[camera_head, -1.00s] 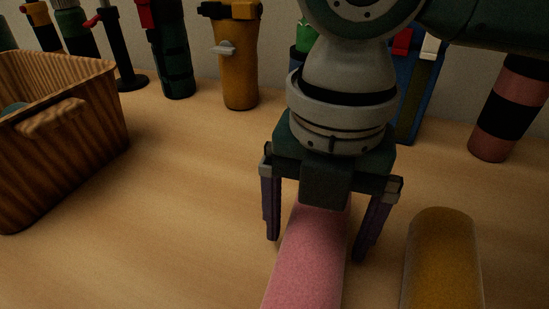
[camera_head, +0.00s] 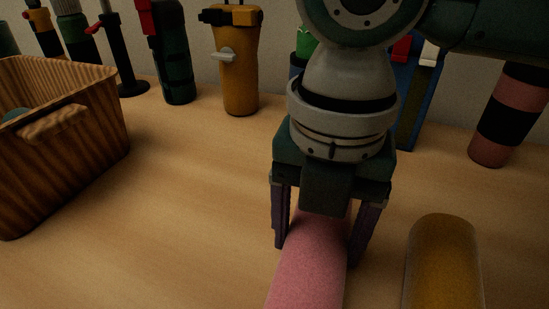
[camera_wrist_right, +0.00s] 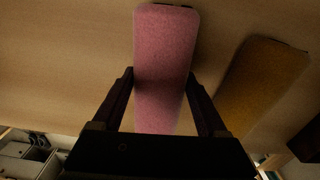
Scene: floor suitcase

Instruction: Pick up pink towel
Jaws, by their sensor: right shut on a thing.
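The pink towel (camera_head: 312,262) is a rolled cylinder lying on the wooden surface at the lower middle of the head view. It also shows in the right wrist view (camera_wrist_right: 165,60), running between the fingers. My right gripper (camera_head: 321,245) comes down over it from above, with one finger on each side, shut on the towel. The towel rests on the surface or very close to it; I cannot tell which. Its near end is cut off by the head view's lower edge. My left gripper is in neither view.
A mustard rolled towel (camera_head: 443,265) lies just right of the pink one. A wicker basket (camera_head: 85,150) stands at the left. Several bottles and tools line the back wall, including a yellow bottle (camera_head: 238,75) and a pink-and-black striped cylinder (camera_head: 508,118). The surface between basket and towel is clear.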

